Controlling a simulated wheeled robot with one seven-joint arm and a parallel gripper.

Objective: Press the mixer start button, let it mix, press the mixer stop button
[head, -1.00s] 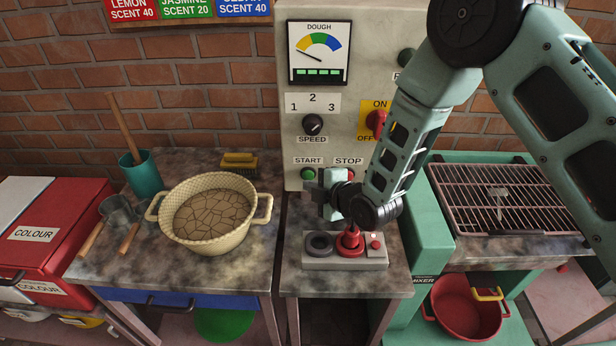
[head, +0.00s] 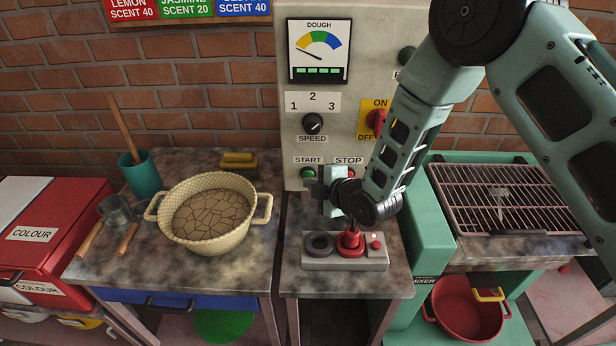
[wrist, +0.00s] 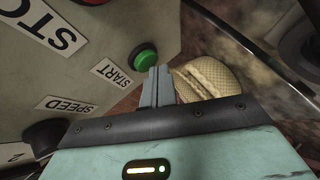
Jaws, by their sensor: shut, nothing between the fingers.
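The green start button (head: 309,173) sits on the grey control panel under its START label; it also shows in the wrist view (wrist: 144,57). The red stop button (head: 350,173) is to its right, partly hidden behind my wrist. My gripper (head: 318,190) is shut and empty in front of the panel, just below and right of the start button.
A grey box with a red joystick (head: 350,241) stands on the small table below my gripper. A cream basket (head: 211,213) of cracked dough is on the left table. The speed knob (head: 313,124) and red on/off switch (head: 376,121) are higher on the panel.

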